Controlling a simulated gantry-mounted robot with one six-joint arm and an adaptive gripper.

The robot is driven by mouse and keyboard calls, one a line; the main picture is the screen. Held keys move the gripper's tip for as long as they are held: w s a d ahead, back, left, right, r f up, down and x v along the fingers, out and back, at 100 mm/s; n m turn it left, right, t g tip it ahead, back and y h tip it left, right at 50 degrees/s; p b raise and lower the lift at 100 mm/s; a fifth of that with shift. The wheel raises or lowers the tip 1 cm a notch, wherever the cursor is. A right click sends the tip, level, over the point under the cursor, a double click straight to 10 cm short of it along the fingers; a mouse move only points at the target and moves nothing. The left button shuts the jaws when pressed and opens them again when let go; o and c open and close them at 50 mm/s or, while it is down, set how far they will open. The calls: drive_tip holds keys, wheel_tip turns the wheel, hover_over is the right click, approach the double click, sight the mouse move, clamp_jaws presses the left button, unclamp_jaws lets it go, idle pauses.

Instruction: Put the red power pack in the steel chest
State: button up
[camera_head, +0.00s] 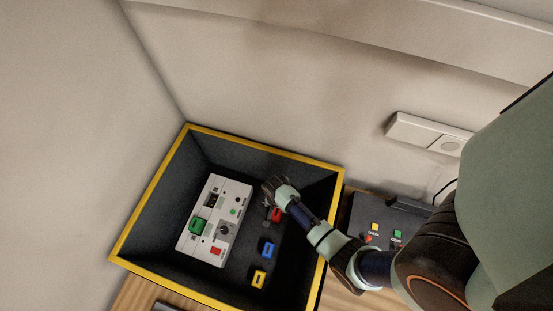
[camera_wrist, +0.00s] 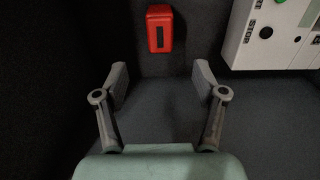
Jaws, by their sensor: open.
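The red power pack (camera_head: 276,214) lies inside a dark, yellow-rimmed box (camera_head: 140,214), near its right side. In the wrist view the red pack (camera_wrist: 159,28) is upright in the picture, with a dark slot on its face. My gripper (camera_head: 271,190) is down in the box close to the red pack. In the wrist view my gripper (camera_wrist: 162,80) is open and empty, and the pack shows beyond the fingertips, not between them. I see no separate steel chest; whether this box is it, I cannot tell.
A white panel (camera_head: 211,240) with a green block (camera_head: 198,226) stands in the box, left of my gripper. A blue pack (camera_head: 268,250) and a yellow pack (camera_head: 259,279) lie below the red one. A dark control box (camera_head: 369,212) stands outside, right. Walls are close behind and left.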

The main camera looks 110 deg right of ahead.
idle(0.4)
drive_tip(key=w+r+n+t+h, duration=0.35)
drive_tip(key=w+r+n, duration=0.65)
drive_tip(key=w+r, duration=0.9)
drive_tip(key=w+a+r+n+t, duration=0.4)
drive_tip(key=w+a+r+n, duration=0.3)
drive_tip(key=w+a+r, duration=0.4)
drive_tip(key=w+a+r+n+t+y, duration=0.1)
drive_tip(key=a+r+n, duration=0.3)
drive_tip(key=a+r, duration=0.4)
drive_tip(key=w+a+r+n+t+y, duration=0.2)
drive_tip(key=a+r+n+t, duration=0.2)
drive_tip(key=a+r, duration=0.4)
drive_tip(key=shift+a+r, duration=0.15)
drive_tip(key=shift+a, duration=0.25)
drive_tip(key=shift+r+y, duration=0.15)
drive_tip(key=shift+y, duration=0.1)
